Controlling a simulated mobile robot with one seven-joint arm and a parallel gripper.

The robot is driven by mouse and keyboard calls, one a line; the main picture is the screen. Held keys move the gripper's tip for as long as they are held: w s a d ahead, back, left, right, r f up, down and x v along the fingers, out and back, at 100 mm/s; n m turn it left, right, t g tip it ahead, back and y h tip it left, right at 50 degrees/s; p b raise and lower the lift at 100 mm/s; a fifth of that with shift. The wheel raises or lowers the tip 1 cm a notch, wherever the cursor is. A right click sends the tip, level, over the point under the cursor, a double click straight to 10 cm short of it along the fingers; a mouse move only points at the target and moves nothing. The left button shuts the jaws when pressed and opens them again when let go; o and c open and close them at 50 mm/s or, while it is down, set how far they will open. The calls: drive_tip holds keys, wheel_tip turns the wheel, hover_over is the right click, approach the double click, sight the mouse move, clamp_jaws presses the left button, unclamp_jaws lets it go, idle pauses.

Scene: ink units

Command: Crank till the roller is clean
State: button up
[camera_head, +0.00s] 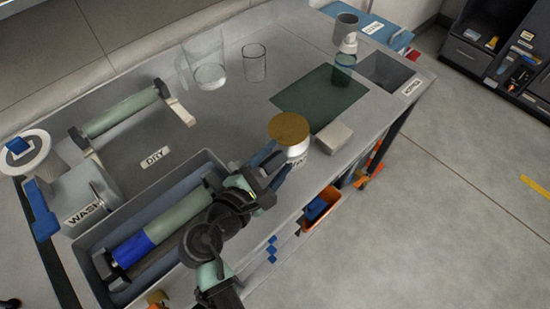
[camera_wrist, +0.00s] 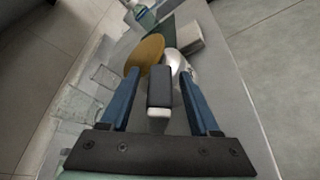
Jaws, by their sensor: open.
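A green roller (camera_head: 178,222) lies in the grey wash trough (camera_head: 82,262); its lower left part is covered in blue ink (camera_head: 134,249). My arm hides the roller's right end and part of the trough. I cannot make out a crank handle for certain. My gripper (camera_head: 279,168) is open above the bench's front side, right of the trough, close to a white jar with a tan lid (camera_head: 289,129). In the wrist view, a dark block with a white end (camera_wrist: 160,92) shows between the blue fingers; I cannot tell what it is. The jar's lid (camera_wrist: 145,53) is beyond the fingertips.
A second green roller (camera_head: 120,113) rests in the DRY area. Two clear glasses (camera_head: 254,63) stand at the back. A dark green mat (camera_head: 318,97), a pump bottle (camera_head: 345,62) and a grey block (camera_head: 333,138) are to the right. Open floor lies beyond the bench.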

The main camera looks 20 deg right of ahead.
drive_tip(key=shift+c, duration=0.3)
clamp_jaws()
idle(1.1)
